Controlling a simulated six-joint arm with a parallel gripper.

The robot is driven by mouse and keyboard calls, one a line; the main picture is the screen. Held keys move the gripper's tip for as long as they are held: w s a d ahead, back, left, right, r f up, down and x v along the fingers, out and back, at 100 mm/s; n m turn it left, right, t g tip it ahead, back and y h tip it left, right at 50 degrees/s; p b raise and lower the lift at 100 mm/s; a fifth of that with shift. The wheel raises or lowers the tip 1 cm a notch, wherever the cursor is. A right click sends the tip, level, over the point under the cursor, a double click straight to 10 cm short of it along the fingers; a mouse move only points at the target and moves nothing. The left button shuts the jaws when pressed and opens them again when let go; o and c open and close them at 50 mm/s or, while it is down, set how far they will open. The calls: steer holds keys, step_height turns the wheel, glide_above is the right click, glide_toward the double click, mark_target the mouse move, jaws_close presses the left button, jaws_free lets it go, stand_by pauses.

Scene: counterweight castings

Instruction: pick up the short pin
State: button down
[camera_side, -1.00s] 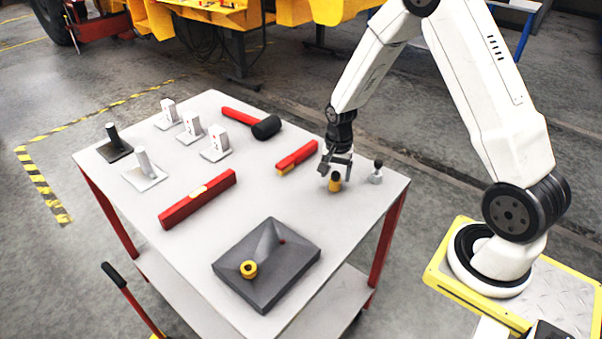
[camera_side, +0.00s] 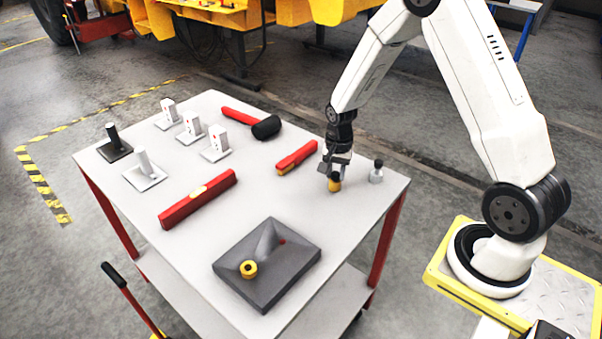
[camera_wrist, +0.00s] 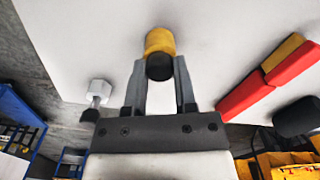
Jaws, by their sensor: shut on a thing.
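The short pin (camera_side: 334,186) is a stubby yellow cylinder with a black top. It stands upright on the table top, near the right side of the table in the side view. My gripper (camera_side: 335,177) points down over it and is shut on its upper part. In the wrist view the pin (camera_wrist: 160,41) sits between the fingertips of my gripper (camera_wrist: 160,66), a finger on either side of the black end. The fingers partly hide the black top in the side view.
A grey hex piece with a black knob (camera_side: 376,173) stands close on the right. A red and yellow bar (camera_side: 298,156) lies to the left, with a mallet (camera_side: 265,127) beyond. A dark block (camera_side: 290,270) with a yellow ring (camera_side: 249,269), a red level (camera_side: 198,198) and several uprights stand elsewhere.

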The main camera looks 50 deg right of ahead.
steer(key=shift+r, duration=0.2)
steer(key=shift+r, duration=0.9)
steer(key=s+a+r, duration=0.3)
steer(key=s+r, duration=0.7)
steer(key=s, duration=0.3)
steer(key=shift+s+a+r, duration=0.25)
steer(key=shift+s+r, duration=0.05)
steer(key=shift+r, duration=0.1)
